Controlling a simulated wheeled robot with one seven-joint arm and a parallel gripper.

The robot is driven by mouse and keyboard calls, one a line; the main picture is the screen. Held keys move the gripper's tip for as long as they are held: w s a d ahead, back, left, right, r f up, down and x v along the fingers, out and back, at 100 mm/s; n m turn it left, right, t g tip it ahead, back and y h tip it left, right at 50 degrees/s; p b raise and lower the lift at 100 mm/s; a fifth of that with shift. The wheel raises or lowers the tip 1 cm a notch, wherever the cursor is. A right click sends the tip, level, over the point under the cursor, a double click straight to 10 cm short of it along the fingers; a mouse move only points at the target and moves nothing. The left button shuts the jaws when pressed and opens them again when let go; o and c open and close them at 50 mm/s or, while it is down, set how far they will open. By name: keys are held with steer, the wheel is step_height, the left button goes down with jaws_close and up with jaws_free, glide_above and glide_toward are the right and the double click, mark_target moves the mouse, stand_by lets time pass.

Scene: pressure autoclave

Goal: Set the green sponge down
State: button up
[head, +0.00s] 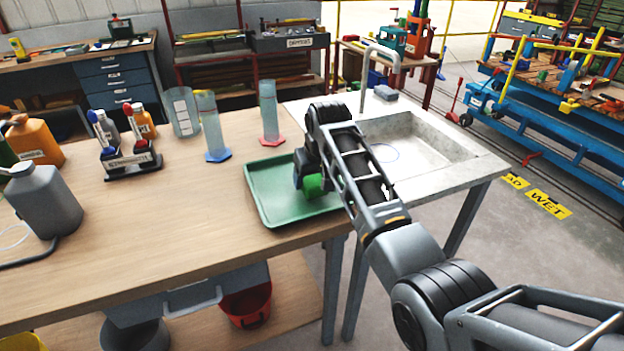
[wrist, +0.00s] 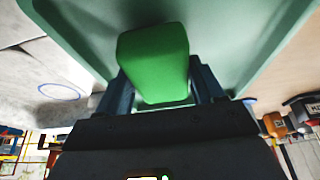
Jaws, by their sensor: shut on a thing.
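The green sponge (head: 314,186) is at my gripper, over the right part of the green tray (head: 262,210) on the wooden table. In the wrist view the sponge (wrist: 153,62) sits between the two dark fingers of my gripper (wrist: 158,88), which is shut on it. The pale green tray surface (wrist: 230,35) lies just beyond the sponge in that view. I cannot tell whether the sponge touches the tray.
A sink (head: 405,140) with a tap adjoins the tray's right; a grey-blue block (head: 386,93) lies on its far rim. Cylinders with blue (head: 209,128) and red (head: 269,113) bases stand behind the tray. A bottle rack (head: 130,160) stands left.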

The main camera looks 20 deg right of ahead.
steer(key=shift+f, duration=0.65)
steer(key=shift+f, duration=0.2)
steer(key=o, duration=0.9)
steer(key=shift+o, duration=0.2)
steer(key=shift+r, duration=0.1)
steer(key=v, duration=1.2)
steer(key=shift+s, duration=0.1)
